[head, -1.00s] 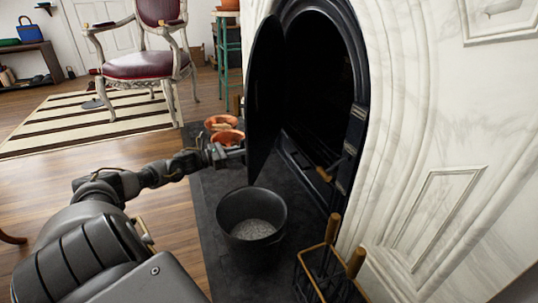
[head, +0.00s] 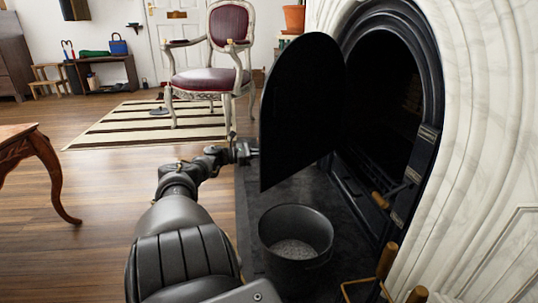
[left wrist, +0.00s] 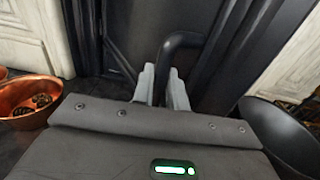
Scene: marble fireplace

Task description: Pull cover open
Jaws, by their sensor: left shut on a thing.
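The black arched fireplace cover (head: 302,110) stands swung out from the dark fireplace opening (head: 388,105) in the head view. Its broad face is turned towards me, and the opening shows to its right. My left gripper (head: 250,150) is at the cover's left edge in the head view. In the left wrist view my left gripper (left wrist: 163,88) has its pale fingers closed around the black curved handle (left wrist: 180,42) of the cover. The far side of the cover is hidden in the head view. My right gripper is not in view.
A black bucket (head: 296,240) with grey ash stands on the dark hearth (head: 250,205), below the cover. Fire tools with wooden handles (head: 387,262) stand at lower right. A copper bowl (left wrist: 28,103) is at left in the wrist view. A chair (head: 228,62) stands behind.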

